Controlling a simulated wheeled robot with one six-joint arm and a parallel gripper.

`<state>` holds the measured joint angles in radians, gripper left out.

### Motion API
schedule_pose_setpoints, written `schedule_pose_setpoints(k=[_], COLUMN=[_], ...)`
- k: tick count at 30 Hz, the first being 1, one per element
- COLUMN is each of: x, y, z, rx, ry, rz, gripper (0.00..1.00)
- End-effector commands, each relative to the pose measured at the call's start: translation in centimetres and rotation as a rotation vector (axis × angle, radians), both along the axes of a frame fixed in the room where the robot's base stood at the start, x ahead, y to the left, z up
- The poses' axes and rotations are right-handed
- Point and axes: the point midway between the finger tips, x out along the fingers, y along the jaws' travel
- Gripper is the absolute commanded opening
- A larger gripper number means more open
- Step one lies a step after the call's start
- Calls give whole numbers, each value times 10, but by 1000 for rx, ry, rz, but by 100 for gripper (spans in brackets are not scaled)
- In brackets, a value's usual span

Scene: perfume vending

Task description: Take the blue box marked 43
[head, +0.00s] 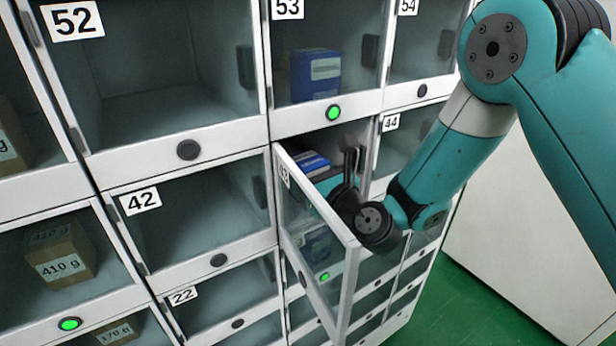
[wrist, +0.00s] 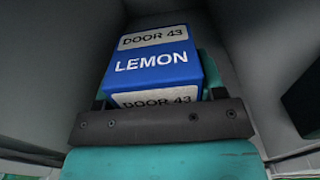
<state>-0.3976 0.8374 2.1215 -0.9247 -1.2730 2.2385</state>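The blue box marked DOOR 43 and LEMON (wrist: 152,62) lies inside the open compartment, straight ahead in the wrist view. In the head view only part of the blue box (head: 312,163) shows, above the edge of the open door. My gripper (head: 352,162) is at the compartment mouth, to the right of the box in the head view. In the wrist view, my gripper (wrist: 158,98) has its short dark fingers apart, near the two sides of the box's near end. It looks open; whether it touches the box cannot be told. The compartment's glass door (head: 318,240) stands swung outward.
The open door is close to the left of my gripper and arm. Closed lockers surround it: 42 (head: 190,215) at left, 53 (head: 333,30) above with another blue box (head: 316,76), and 44 (head: 400,150) at right. Grey compartment walls flank the box. Green floor (head: 465,300) is clear at lower right.

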Motion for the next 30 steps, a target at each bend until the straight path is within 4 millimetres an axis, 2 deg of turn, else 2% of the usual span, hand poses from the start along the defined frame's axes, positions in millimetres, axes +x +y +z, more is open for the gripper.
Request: schedule_pose_setpoints(k=[14, 26, 30], x=[0, 1, -4], y=[-1, -4, -2], z=[3, 19, 14], rx=[1, 0, 1], ry=[-1, 0, -1], rz=[-1, -6, 5], gripper=[37, 37, 37])
